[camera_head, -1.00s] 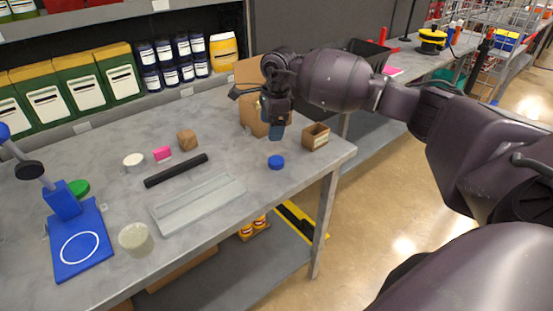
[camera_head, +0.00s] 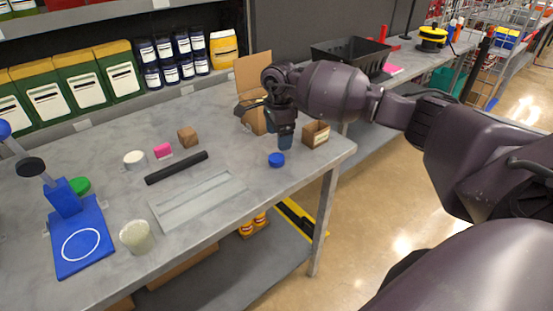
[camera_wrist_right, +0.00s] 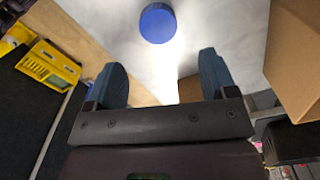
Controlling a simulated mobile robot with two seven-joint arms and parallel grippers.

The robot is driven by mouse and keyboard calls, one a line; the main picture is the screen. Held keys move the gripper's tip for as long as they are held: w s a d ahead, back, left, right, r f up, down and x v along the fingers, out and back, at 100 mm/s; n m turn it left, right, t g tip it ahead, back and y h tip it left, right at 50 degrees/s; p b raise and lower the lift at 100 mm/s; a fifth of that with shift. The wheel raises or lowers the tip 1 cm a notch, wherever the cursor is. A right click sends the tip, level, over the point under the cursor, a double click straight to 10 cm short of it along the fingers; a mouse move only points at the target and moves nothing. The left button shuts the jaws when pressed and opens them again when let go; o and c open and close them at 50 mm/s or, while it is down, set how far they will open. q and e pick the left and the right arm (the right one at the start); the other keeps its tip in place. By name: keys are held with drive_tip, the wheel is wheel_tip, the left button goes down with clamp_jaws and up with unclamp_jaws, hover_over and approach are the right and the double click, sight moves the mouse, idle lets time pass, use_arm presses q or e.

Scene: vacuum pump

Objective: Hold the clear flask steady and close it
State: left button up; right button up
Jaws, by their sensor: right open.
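A clear, pale flask (camera_head: 137,237) stands upright on the table at the front left, beside the blue stand. A round blue cap (camera_head: 276,159) lies on the table near its right edge; it also shows at the top of the right wrist view (camera_wrist_right: 158,23). My right gripper (camera_head: 285,144) is above the table just behind the blue cap, pointing down. In the right wrist view its two fingers (camera_wrist_right: 166,80) are apart with nothing between them, and the cap lies beyond the fingertips. My left gripper is not in view.
A blue stand (camera_head: 85,262) with a white ring is at the left, near a green lid (camera_head: 79,187). A small cardboard box (camera_head: 316,135) stands right of my gripper, with larger cardboard behind.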

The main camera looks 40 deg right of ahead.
sight(277, 157)
drive_tip(key=shift+f, duration=1)
drive_tip(key=shift+a+f, duration=0.15)
drive_tip(key=shift+f, duration=1.15)
drive_tip(key=shift+a+f, duration=0.1)
drive_tip(key=shift+f, duration=1.2)
drive_tip(key=c, duration=1)
